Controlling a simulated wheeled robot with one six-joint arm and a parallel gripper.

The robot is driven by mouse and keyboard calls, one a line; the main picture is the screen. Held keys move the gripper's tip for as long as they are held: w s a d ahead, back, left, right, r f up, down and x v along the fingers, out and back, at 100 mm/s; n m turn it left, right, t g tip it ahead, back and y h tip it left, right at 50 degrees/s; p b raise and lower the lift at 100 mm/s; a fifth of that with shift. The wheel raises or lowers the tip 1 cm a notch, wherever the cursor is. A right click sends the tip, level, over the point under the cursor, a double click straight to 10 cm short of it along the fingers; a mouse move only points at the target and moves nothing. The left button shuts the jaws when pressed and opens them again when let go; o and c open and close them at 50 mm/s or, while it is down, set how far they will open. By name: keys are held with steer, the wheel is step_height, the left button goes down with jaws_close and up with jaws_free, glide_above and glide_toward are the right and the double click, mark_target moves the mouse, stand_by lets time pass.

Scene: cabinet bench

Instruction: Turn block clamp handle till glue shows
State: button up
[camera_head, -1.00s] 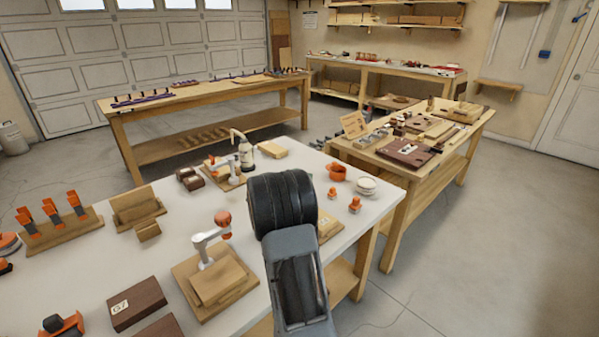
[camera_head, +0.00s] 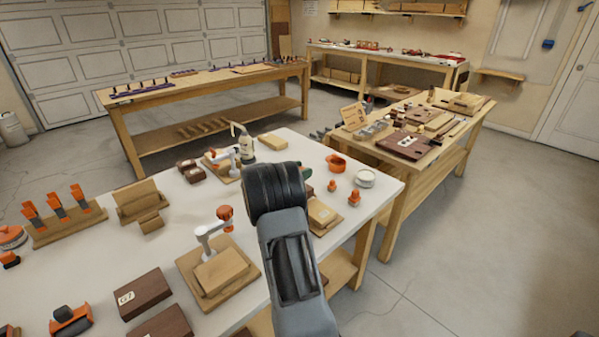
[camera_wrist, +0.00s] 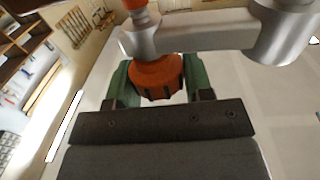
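In the wrist view an orange clamp handle (camera_wrist: 157,76) with a ridged rim sits between the two green fingers of my gripper (camera_wrist: 160,85). The fingers flank it closely; I cannot tell whether both press on it. The clamp's grey metal arm (camera_wrist: 205,33) crosses above. In the head view my own arm hides this handle and my fingertips, apart from a bit of green. A wooden block (camera_head: 321,212) on a base shows beside my arm. Another clamp (camera_head: 207,240) with an orange knob stands nearer, over a wooden block (camera_head: 222,268). No glue is visible at the handle.
The white bench top (camera_head: 95,260) also holds a glue bottle (camera_head: 243,143), a farther clamp (camera_head: 222,158), an orange cup (camera_head: 336,163), dark blocks (camera_head: 144,293) and a rack of orange clamps (camera_head: 62,217). A wooden table (camera_head: 400,147) with parts stands behind at right.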

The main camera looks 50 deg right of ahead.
steer(key=o, duration=0.4)
steer(key=shift+r, duration=0.3)
step_height(320, 180, up, 3)
steer(key=shift+f, duration=0.15)
steer(key=s+a+r, duration=0.6)
steer(key=s, duration=0.1)
steer(key=s+a+r, duration=0.3)
steer(key=shift+s+a+r+p, duration=0.1)
steer(key=shift+s+r+p, duration=0.25)
steer(key=shift+p, duration=0.05)
stand_by(0.6)
